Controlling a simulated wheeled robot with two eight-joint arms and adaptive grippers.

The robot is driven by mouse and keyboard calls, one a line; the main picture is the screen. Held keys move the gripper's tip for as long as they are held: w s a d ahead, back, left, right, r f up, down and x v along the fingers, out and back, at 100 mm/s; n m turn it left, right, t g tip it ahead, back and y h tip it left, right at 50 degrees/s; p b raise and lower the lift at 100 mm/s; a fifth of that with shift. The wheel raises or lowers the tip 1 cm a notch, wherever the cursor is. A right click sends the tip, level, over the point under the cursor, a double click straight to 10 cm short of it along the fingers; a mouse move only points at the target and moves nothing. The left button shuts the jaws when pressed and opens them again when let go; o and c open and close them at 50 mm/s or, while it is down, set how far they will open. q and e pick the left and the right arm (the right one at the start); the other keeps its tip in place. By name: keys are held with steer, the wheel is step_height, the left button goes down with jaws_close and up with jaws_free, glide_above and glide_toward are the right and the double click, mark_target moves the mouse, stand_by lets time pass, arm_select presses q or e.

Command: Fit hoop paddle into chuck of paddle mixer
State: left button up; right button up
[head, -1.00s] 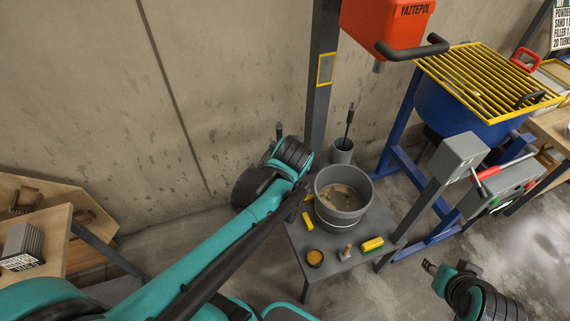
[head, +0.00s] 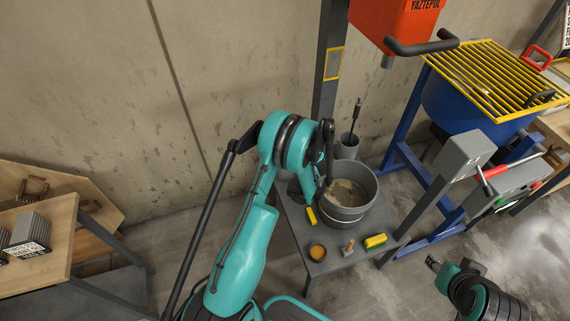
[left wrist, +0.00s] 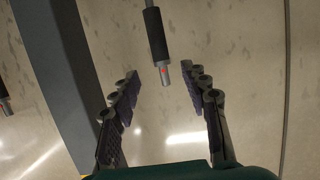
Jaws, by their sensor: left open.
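The orange mixer (head: 395,18) hangs at the top of the head view, with dark bent handles. Its short grey chuck (head: 387,62) points down and looks empty. In the left wrist view a shaft with a dark sleeve and a red-marked metal end (left wrist: 158,50) lies between the fingers of my left gripper (left wrist: 165,88); it may be a paddle shaft. The fingers are open and apart from it. The hoop end does not show. In the head view the left arm hides much of its gripper. My right gripper (head: 433,263) is at the lower right, its jaws too small to judge.
A grey bucket (head: 350,212) with sandy material stands on a low table (head: 330,262) with small tools. A grey cup (head: 347,146) holding a dark rod stands behind. A grey post (head: 329,75), a blue stand and a yellow-grated tub (head: 470,110) limit room.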

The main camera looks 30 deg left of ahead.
arm_select(q)
steer(key=b+x, duration=0.1)
steer(key=x, duration=0.1)
steer(key=b+x, duration=0.1)
steer(key=x, duration=0.2)
steer(key=b+x, duration=0.1)
steer(key=x, duration=0.1)
steer(key=shift+a+f, duration=0.2)
steer(key=shift+f, duration=0.15)
steer(key=shift+w+a, duration=0.2)
steer(key=shift+a, duration=0.05)
steer(key=shift+c, duration=0.3)
jaws_close()
